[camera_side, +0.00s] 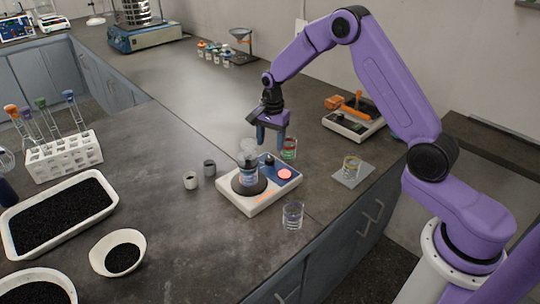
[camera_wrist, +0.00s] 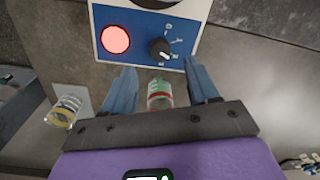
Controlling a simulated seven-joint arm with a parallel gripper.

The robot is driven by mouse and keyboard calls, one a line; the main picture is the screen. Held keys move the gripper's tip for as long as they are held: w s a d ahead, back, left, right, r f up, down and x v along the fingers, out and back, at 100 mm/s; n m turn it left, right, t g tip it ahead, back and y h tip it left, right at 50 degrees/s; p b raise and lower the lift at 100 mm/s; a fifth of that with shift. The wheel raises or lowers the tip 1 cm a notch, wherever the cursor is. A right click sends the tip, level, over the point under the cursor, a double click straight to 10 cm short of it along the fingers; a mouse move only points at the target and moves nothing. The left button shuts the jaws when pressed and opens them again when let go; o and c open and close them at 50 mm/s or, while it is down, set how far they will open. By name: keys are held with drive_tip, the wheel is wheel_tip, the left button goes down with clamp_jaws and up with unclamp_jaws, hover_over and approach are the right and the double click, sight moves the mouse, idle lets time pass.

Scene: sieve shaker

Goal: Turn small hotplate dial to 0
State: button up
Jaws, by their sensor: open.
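The small hotplate (camera_side: 240,205) is a white box with a blue control panel (camera_wrist: 134,20) on the bench. Its black dial (camera_wrist: 159,48) sits on that panel, beside a lit red round light (camera_wrist: 116,39); in the side view the dial (camera_side: 269,160) is near the panel's back edge. A white mark on the dial seems to point toward lower right in the wrist view, and the printed marks are too small to read. My gripper (camera_side: 271,145) is open and empty above the bench near the dial. In the wrist view its fingertips (camera_wrist: 162,78) point toward the dial without touching it.
A steaming beaker (camera_side: 248,175) stands on the hotplate's black plate. A small jar (camera_side: 289,149) with a green band stands close behind the panel. A glass beaker (camera_side: 292,215) is in front, another glass (camera_side: 351,167) to the right. Two small cups (camera_side: 191,180) stand left.

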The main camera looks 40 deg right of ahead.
sight(270, 158)
wheel_tip(270, 158, down, 6)
drive_tip(key=shift+r, duration=0.1)
idle(0.4)
drive_tip(key=shift+w, duration=0.1)
drive_tip(key=c, duration=1)
